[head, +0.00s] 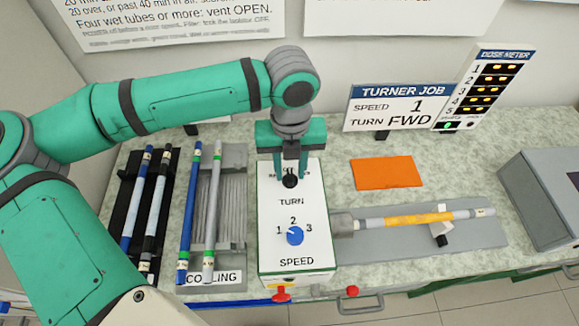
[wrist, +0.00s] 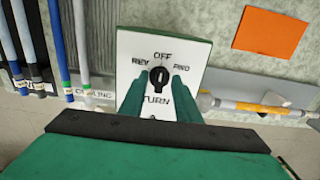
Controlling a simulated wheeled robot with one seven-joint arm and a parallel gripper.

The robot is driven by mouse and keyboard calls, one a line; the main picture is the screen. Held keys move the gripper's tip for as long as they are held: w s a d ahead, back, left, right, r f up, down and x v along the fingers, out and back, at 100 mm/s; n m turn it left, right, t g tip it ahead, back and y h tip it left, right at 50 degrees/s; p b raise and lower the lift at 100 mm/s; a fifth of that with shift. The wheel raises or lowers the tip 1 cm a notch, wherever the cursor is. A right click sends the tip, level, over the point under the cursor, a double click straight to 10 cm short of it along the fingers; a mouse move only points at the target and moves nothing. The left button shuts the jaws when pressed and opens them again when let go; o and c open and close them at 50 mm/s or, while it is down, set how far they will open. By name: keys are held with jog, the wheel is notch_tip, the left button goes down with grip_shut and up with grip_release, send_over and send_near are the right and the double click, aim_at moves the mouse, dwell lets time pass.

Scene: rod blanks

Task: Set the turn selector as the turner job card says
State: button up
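The turner job card (head: 397,108) reads SPEED 1, TURN FWD. The turn selector (wrist: 158,77) is a black knob on the white turner panel (head: 268,222). In the wrist view its labels are REV at left, OFF at the top and FWD at right. Its pale mark looks upright, towards OFF. In the head view the selector (head: 290,181) sits just below my fingertips, which hide its labels. My gripper (wrist: 159,84) is pointed down at it, with one green finger on each side and white panel showing between fingers and knob. It looks open.
The blue speed dial (head: 295,236) has its mark towards 1. A rod with an orange band (head: 405,219) lies out from the turner's right side. An orange sheet (head: 386,172) lies behind.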

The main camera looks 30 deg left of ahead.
jog(key=shift+c, duration=0.3)
grip_shut()
